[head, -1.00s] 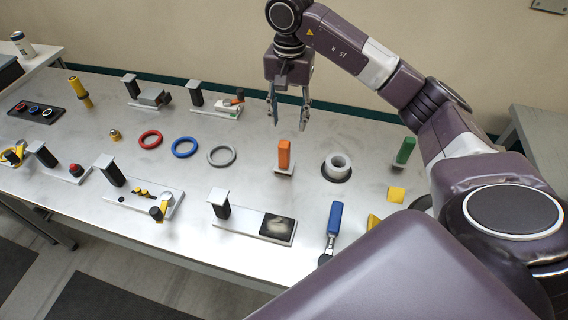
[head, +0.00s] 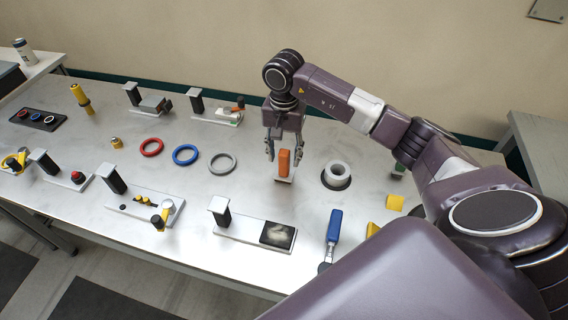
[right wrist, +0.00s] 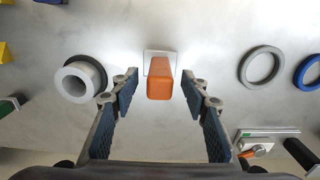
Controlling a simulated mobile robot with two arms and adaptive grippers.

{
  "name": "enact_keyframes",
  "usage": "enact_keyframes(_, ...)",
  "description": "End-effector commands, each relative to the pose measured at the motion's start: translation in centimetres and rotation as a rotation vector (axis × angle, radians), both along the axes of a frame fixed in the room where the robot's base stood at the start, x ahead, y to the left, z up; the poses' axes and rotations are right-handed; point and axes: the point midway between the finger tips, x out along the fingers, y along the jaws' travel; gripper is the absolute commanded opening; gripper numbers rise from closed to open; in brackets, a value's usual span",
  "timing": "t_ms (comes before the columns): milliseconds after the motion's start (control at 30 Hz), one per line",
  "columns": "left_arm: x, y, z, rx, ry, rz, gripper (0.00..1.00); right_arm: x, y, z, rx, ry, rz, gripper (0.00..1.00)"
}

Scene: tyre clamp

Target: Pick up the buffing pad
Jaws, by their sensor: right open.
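My right gripper (head: 284,154) is open, pointing down, with one finger on each side of the orange block. In the right wrist view (right wrist: 158,88) gaps show between both fingers and the block, so it is not gripped. My left gripper is not in view.
A white ring on a dark base (head: 337,174) stands right of the block. A grey ring (head: 222,163) and blue ring (head: 185,154) lie to the left. A blue-handled tool (head: 334,228) and a plate with a dark square (head: 278,235) lie nearer. A green block is mostly hidden by my arm.

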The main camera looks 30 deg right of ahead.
Motion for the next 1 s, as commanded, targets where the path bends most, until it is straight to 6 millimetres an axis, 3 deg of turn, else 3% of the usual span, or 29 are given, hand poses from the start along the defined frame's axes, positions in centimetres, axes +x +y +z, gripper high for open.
enact_keyframes(267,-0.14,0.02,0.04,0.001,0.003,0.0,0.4,0.0,0.0,-0.35,0.0,0.0,0.001,0.42)
enact_keyframes(633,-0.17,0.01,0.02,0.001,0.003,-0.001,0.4,0.0,0.0,-0.31,0.0,0.0,0.0,0.01)
enact_keyframes(1000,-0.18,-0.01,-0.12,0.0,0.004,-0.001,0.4,0.07,-0.02,0.01,0.0,-0.003,0.0,0.0)
